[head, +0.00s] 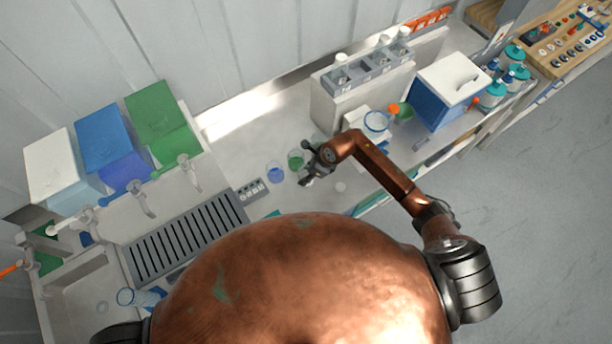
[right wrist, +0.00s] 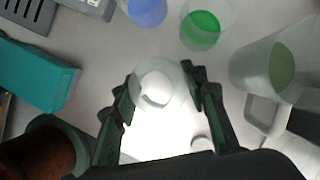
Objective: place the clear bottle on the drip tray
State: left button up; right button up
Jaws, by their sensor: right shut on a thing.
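The clear bottle (right wrist: 157,82) shows from above in the right wrist view, between the two dark fingers of my right gripper (right wrist: 160,105). The fingers are shut on its sides. Its base is hidden, so I cannot tell whether it touches the counter. In the head view my right gripper (head: 308,179) is over the counter near the blue and green beakers, and I cannot make out the bottle there. The grey slotted drip tray (head: 185,237) lies to the left, apart from the gripper. My left gripper is not in view.
Beakers with blue (head: 276,173) and green (head: 296,159) liquid stand close to the right gripper. A larger vessel (right wrist: 270,65) and a teal box (right wrist: 35,75) flank it. A small keypad panel (head: 252,191) lies beside the tray. Taps (head: 140,200) stand behind the tray.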

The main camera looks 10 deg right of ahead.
notch_tip(320, 180, down, 3)
jog(key=shift+w+r+p, duration=0.1)
jog(key=shift+w+p, duration=0.05)
jog(key=shift+p, duration=0.7)
jog(key=shift+f, duration=0.25)
jog(key=shift+f, duration=0.1)
jog(key=shift+f, duration=0.15)
jog(key=o, duration=1.2)
jog(key=shift+c, duration=0.2)
